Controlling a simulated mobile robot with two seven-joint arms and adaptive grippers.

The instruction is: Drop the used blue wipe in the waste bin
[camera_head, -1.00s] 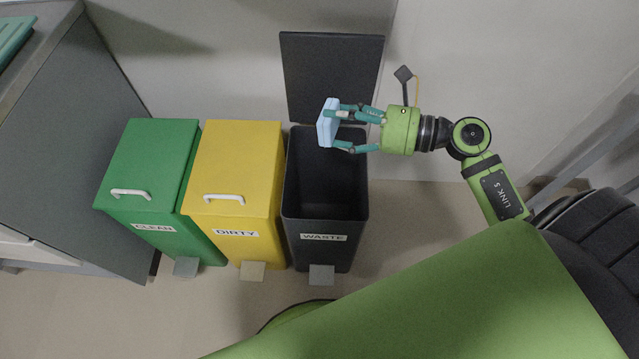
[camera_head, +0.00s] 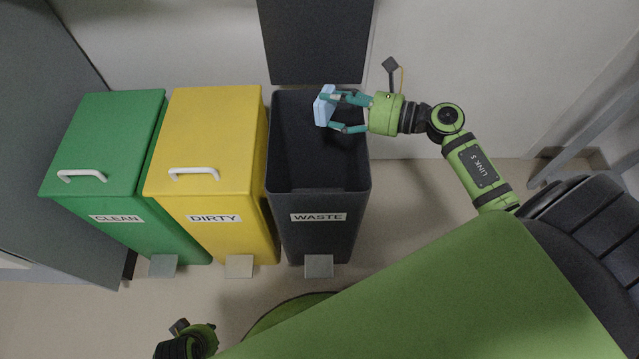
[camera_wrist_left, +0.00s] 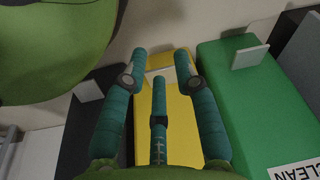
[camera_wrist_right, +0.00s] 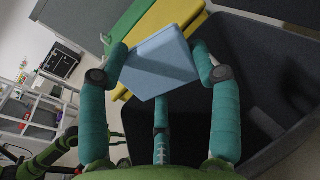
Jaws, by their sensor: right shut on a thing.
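The used blue wipe (camera_head: 324,106) is a light blue folded piece. My right gripper (camera_head: 334,110) is shut on it and holds it over the back right part of the waste bin's opening. The waste bin (camera_head: 320,238) is dark grey, marked WASTE, with its lid (camera_head: 315,42) raised against the wall. In the right wrist view the wipe (camera_wrist_right: 160,62) sits between the fingers, with the dark bin (camera_wrist_right: 262,85) behind and to the right. My left gripper (camera_wrist_left: 160,65) is open and empty in the left wrist view, above the yellow bin.
The yellow DIRTY bin (camera_head: 215,140) stands directly left of the waste bin, and the green CLEAN bin (camera_head: 105,140) left of that. Both have closed lids with white handles. Pedals stick out at the front. A grey cabinet (camera_head: 40,150) is at far left. The wall is close behind.

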